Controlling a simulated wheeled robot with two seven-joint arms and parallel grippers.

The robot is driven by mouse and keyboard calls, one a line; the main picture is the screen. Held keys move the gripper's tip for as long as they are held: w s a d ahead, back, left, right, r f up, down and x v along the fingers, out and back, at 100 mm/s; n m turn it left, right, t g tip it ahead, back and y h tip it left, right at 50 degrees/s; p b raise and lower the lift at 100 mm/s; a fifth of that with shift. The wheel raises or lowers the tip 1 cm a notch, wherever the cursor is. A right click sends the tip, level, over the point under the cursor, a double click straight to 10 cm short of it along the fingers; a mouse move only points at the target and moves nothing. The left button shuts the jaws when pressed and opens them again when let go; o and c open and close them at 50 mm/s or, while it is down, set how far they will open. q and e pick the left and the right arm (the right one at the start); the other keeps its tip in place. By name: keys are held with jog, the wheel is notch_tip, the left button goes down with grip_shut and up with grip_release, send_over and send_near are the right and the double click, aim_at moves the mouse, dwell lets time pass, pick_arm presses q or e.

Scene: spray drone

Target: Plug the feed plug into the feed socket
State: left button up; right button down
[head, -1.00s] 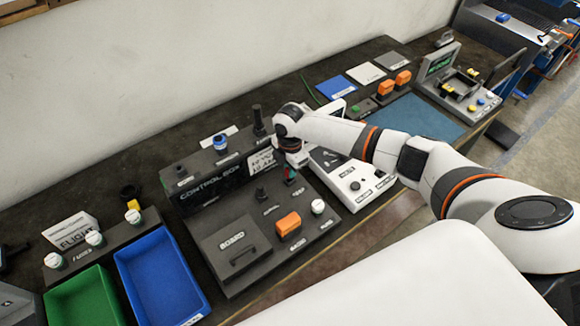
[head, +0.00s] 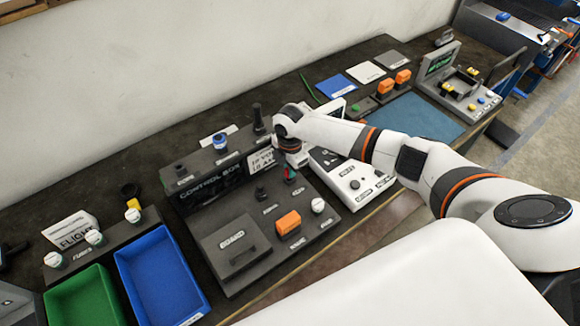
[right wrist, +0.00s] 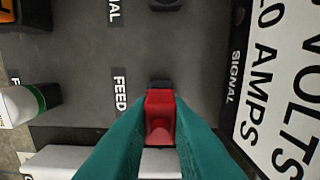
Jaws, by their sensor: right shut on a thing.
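My right gripper (right wrist: 158,125) is shut on the red feed plug (right wrist: 160,112), which sits between its teal fingertips in the right wrist view. In the head view the right gripper (head: 290,172) is low over the right part of the dark control box panel (head: 250,215). A small dark piece, perhaps the feed socket (right wrist: 160,84), shows just beyond the plug, beside the FEED label (right wrist: 120,88). The plug largely hides it, and I cannot tell whether they touch. My left gripper is not in view.
The upright volts and amps sign (right wrist: 285,75) stands close to the right gripper. A green-and-white knob (right wrist: 28,103) and a dark SIGNAL fitting (right wrist: 165,4) are also near. Blue (head: 163,272) and green (head: 85,298) bins stand left of the control box.

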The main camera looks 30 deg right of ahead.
jog(key=shift+f+b, duration=0.65)
jog(key=shift+f, duration=0.4)
jog(key=c, duration=1.3)
grip_release()
jog(key=shift+r, duration=0.1)
notch_tip(320, 180, up, 12)
jog(key=shift+b, duration=1.1)
